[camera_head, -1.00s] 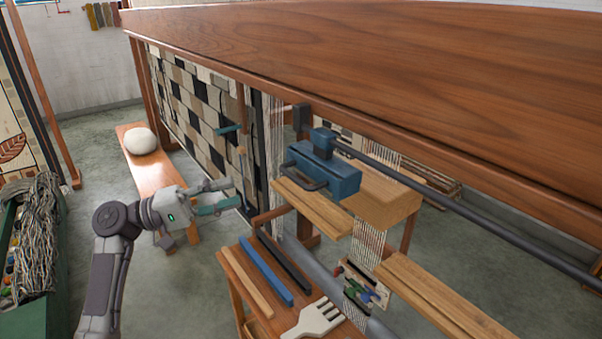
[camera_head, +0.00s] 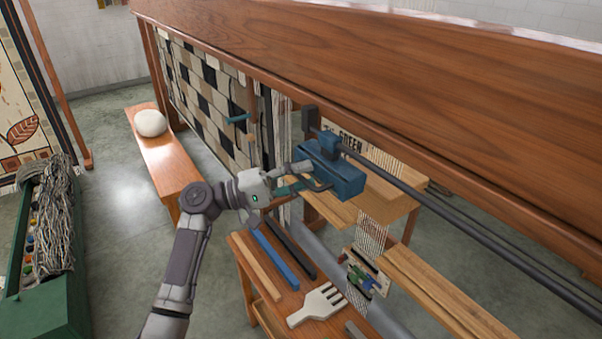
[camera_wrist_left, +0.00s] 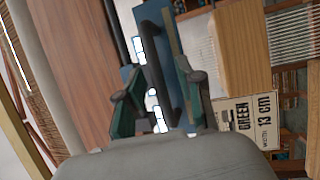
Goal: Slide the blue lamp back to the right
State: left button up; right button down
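The blue lamp (camera_head: 335,172) is a blue box hanging from a dark rail (camera_head: 430,200) under the big wooden beam, with a dark bar handle on its near side. My left gripper (camera_head: 301,176) is at the lamp's left front, with its fingers level with the handle. In the left wrist view the two green fingers (camera_wrist_left: 157,82) are spread apart, with the dark handle (camera_wrist_left: 160,55) between them and the blue lamp body (camera_wrist_left: 143,22) behind. Whether a finger touches the handle I cannot tell. My right gripper is not in view.
A dark block (camera_head: 310,119) sits at the rail's left end. Wooden boards (camera_head: 330,208) lie below the lamp. A small table (camera_head: 300,300) with a wooden comb (camera_head: 318,304) and bars stands in front. A sign reading GREEN (camera_wrist_left: 243,121) is behind. The rail right of the lamp looks clear.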

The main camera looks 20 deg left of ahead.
pick_arm(q)
jog(key=shift+c, duration=0.3)
grip_shut()
jog(key=shift+d, duration=0.1)
